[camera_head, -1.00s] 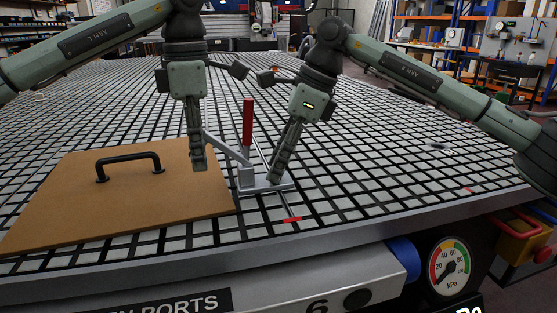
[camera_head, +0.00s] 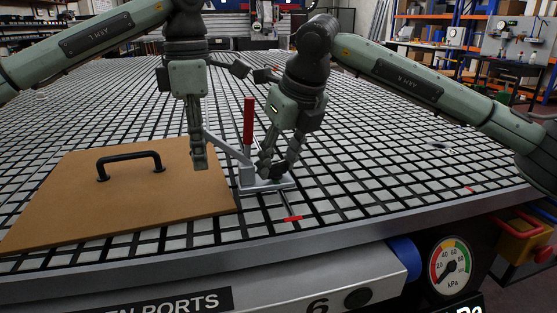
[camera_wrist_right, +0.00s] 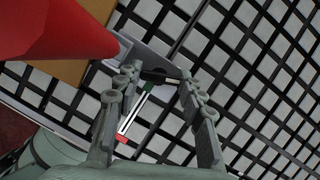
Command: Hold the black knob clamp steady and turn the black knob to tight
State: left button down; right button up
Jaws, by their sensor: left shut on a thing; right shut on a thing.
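The clamp has an upright red handle (camera_head: 248,120) and a grey metal base (camera_head: 268,185) on the grid table. My left gripper (camera_head: 199,166) points down at the clamp's left, shut on the grey arm that slants out from it; the contact is partly hidden. My right gripper (camera_head: 272,174) reaches down over the base's right part. In the right wrist view, the black knob (camera_wrist_right: 156,76) lies between the right gripper's fingers (camera_wrist_right: 158,82), which are shut on it. A strip (camera_wrist_right: 134,112) with a green and a red end runs out from beside the knob.
A brown board (camera_head: 120,200) with a black handle (camera_head: 130,164) lies left of the clamp. The table's front edge (camera_head: 330,233) is near, with a pressure gauge (camera_head: 450,265) below it. The grid table to the right is clear.

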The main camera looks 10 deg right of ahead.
jog(key=shift+m+h, duration=0.3)
jog(key=shift+m, duration=0.5)
jog(key=shift+t, duration=0.3)
jog(key=o, duration=1.2)
jog(key=shift+c, duration=0.2)
jog(key=shift+a, duration=0.1)
jog(key=v, duration=0.8)
jog(key=shift+w, duration=0.1)
